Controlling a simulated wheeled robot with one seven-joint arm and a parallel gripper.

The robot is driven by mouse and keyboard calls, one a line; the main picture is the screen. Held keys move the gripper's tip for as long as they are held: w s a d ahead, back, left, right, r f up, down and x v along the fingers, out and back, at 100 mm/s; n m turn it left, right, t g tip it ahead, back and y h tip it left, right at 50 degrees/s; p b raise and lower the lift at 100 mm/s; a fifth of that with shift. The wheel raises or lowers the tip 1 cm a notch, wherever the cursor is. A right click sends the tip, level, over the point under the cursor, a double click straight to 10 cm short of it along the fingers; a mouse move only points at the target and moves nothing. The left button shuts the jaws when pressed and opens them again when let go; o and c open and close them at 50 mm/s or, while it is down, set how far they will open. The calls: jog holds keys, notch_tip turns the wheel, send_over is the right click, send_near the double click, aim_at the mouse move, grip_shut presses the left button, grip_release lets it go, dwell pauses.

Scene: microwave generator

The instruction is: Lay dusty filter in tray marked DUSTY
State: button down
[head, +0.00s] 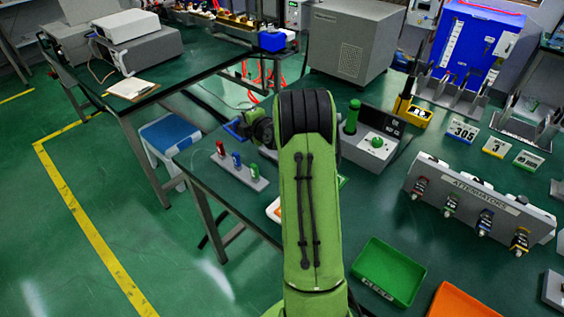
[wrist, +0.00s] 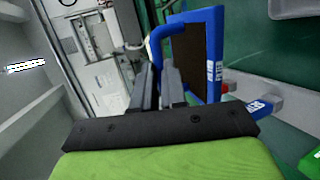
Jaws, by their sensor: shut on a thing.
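The filter (wrist: 190,50), a dark brown panel in a blue frame with a white label, stands just right of my gripper (wrist: 160,72) in the wrist view. In the head view a blue edge (head: 234,129), probably the filter, shows left of my dark wrist, and my green arm hides the fingers. A green tray (head: 408,266) lies on the bench at the lower right, with a label too small to read. An orange tray (head: 465,302) is beside it, cut off by the picture's bottom edge.
A grey rack (head: 240,172) with red, blue and green pieces stands near the bench's left edge. A grey block with a green post (head: 353,115) is right of my arm. The attenuator panel (head: 480,205) stands beyond the trays. Bare bench lies around the green tray.

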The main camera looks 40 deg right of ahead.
jog(key=s+d+n+y+b, duration=0.1)
jog(key=s+d+b, duration=0.3)
jog(key=s+d, duration=0.55)
jog(key=shift+t+y, duration=0.3)
jog(key=f+b, duration=0.1)
jog(key=f, duration=0.5)
jog(key=w+f+b, duration=0.1)
jog(key=f, duration=0.3)
jog(key=shift+d+b, duration=0.3)
jog(key=shift+b, duration=0.05)
jog(key=c, duration=1.3)
grip_release()
jog(key=shift+o, duration=0.6)
